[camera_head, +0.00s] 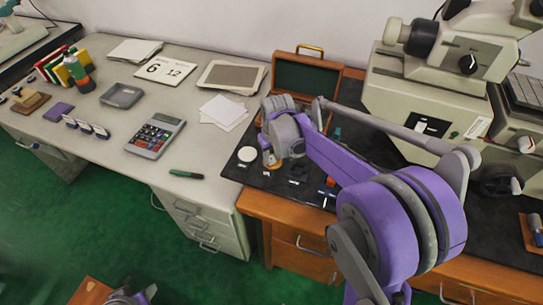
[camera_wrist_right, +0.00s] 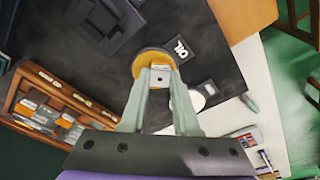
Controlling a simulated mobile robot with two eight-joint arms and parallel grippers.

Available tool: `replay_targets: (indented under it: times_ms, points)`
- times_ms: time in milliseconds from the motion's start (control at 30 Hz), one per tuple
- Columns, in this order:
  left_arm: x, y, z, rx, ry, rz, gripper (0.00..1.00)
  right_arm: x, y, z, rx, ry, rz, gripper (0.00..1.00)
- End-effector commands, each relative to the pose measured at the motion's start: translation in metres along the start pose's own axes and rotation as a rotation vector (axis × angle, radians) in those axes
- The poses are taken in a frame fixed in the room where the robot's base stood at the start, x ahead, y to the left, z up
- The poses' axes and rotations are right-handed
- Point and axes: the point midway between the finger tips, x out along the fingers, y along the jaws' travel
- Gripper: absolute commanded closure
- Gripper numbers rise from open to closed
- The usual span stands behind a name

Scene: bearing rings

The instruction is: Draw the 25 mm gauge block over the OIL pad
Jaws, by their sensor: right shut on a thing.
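My right gripper (camera_wrist_right: 161,84) is shut on the 25 mm gauge block (camera_wrist_right: 160,76), a small pale metal block between the two fingertips. The block is over the round amber OIL pad (camera_wrist_right: 142,68) in its dark dish; I cannot tell whether it touches. The OIL label (camera_wrist_right: 180,48) lies beside the pad.
The open wooden case (camera_head: 299,78) stands behind the gripper; several blocks show in its slots in the wrist view (camera_wrist_right: 48,112). A round white pad (camera_head: 247,154) lies left of the gripper on the black mat (camera_head: 252,172). A large microscope (camera_head: 430,85) stands at right.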

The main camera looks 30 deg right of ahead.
Motion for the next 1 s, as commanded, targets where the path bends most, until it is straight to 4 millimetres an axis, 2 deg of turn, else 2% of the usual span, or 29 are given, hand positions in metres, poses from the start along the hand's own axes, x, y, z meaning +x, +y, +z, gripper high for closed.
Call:
replay_targets:
  times_ms: [467, 1000]
  points:
    - [0.0, 0.0, 0.0, 0.0, 0.0, 0.0, 0.5, 0.0, 0.0, 0.0, 0.0, -0.001, 0.0, 1.0]
    - [0.0, 0.0, 0.0, 0.0, 0.0, 0.0, 0.5, 0.002, 0.012, -0.012, 0.001, -0.001, 0.001, 1.0]
